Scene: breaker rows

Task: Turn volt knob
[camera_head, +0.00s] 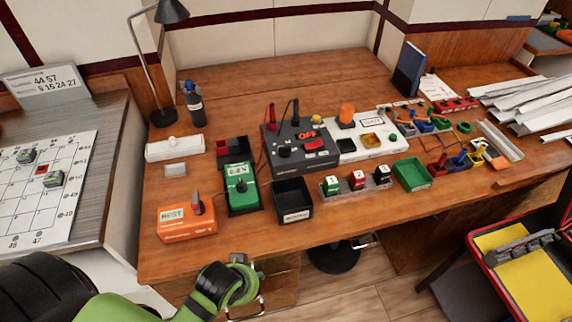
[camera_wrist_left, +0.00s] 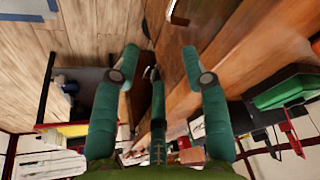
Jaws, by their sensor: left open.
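A dark power supply box (camera_head: 272,142) stands at the middle of the wooden workbench, with a red OFF display (camera_head: 307,135) and a red switch below it. A black knob (camera_head: 284,152) sits on its left part; the lettering is too small to tell which control is the volt knob. Red and black leads rise from the box. My left gripper (camera_head: 248,283) is at the bench's front edge, well in front of the box and apart from it. My right gripper is out of view.
A strip of numbered blocks (camera_head: 355,183) and a green tray (camera_head: 412,175) lie to the right. The bench's front strip is clear.

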